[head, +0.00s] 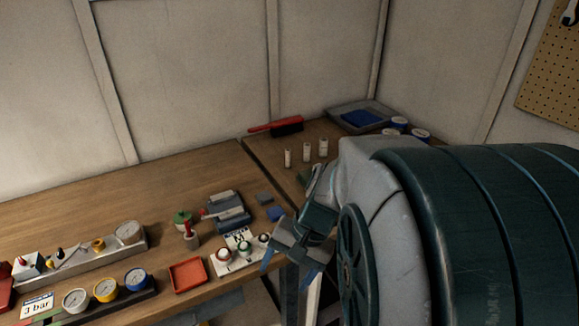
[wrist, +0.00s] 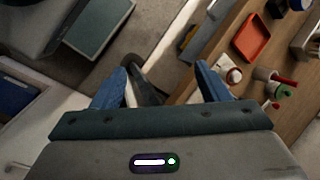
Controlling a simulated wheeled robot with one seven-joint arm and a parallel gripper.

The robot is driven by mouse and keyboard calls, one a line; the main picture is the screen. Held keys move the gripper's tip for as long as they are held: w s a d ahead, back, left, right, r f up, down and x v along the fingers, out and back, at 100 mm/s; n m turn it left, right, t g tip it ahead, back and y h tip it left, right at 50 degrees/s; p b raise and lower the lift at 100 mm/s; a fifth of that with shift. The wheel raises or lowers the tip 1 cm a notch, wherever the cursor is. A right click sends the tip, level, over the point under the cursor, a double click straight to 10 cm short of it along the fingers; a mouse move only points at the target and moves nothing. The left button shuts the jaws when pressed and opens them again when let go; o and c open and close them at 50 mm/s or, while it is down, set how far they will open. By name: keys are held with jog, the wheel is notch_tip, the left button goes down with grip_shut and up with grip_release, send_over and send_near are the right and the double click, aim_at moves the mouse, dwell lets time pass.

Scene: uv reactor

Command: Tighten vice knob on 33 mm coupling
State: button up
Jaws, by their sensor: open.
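My gripper (head: 289,268) hangs at the front edge of the bench in the head view, its blue fingers apart and empty. The wrist view also shows the open fingers of my gripper (wrist: 160,82), with the bench edge and floor beyond. A blue-grey block like a small vice (head: 231,214) stands on the bench left of and behind my gripper, with a red part on its left. I cannot make out its knob. I cannot tell which piece is the 33 mm coupling.
A red tray (head: 188,275) lies left of the plate. Gauges (head: 106,289) line the left front. A green-topped container (head: 182,217) stands nearby. White cylinders (head: 307,152) and a red-handled brush (head: 276,126) are farther back. The bench's left rear is clear.

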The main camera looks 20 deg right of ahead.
jog(key=w+d+f+m+t+y+b, duration=0.1)
jog(key=w+d+f+m+t+y, duration=0.3)
jog(key=m, duration=0.3)
jog(key=w+d+f+m+t+y+b, duration=0.1)
jog(key=w+d+f+m+t+y, duration=0.15)
jog(key=d+m, duration=0.35)
jog(key=s+d+f+m+t+h+b, duration=0.1)
jog(key=s+d+f+m+t+h, duration=0.1)
jog(key=d+m+t+h, duration=0.55)
jog(key=s+d+f+m+t+h+b, duration=0.15)
jog(key=d+m+t, duration=0.25)
jog(key=d+m, duration=0.6)
jog(key=w, duration=0.4)
jog(key=w+n+p, duration=0.1)
jog(key=w, duration=0.3)
jog(key=w+d+n+p, duration=0.1)
jog(key=w, duration=0.4)
jog(key=shift+h, duration=0.35)
jog(key=c, duration=1)
jog(key=shift+a+r+m+p, duration=0.15)
jog(key=shift+m+p, duration=0.2)
jog(key=shift+p, duration=0.5)
jog(key=shift+f+m, duration=0.2)
jog(key=shift+m, duration=0.1)
